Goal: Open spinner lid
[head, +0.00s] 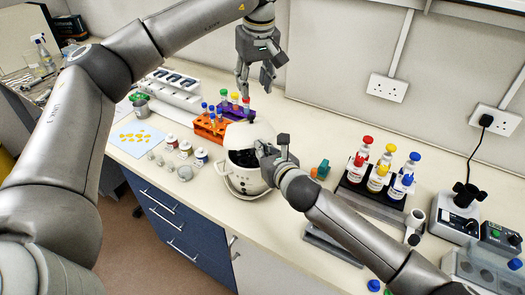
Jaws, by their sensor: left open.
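The spinner (240,181) is a white, rounded machine on the bench in the middle of the head view. Its white domed lid (240,133) stands raised at the back, and the dark inside of the bowl shows in front of it. My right gripper (263,150) is at the right side of the spinner, by the lid's edge and the opening. Its fingertips overlap the spinner, so I cannot tell whether they touch or grip it. My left gripper (256,88) hangs open and empty above and behind the spinner, pointing down.
An orange tube rack (208,131) and a purple rack (232,112) stand close behind and left of the spinner. Small jars (185,149) are at its left. A dark bottle rack (366,196) with coloured-cap bottles stands at the right. Bench front is mostly clear.

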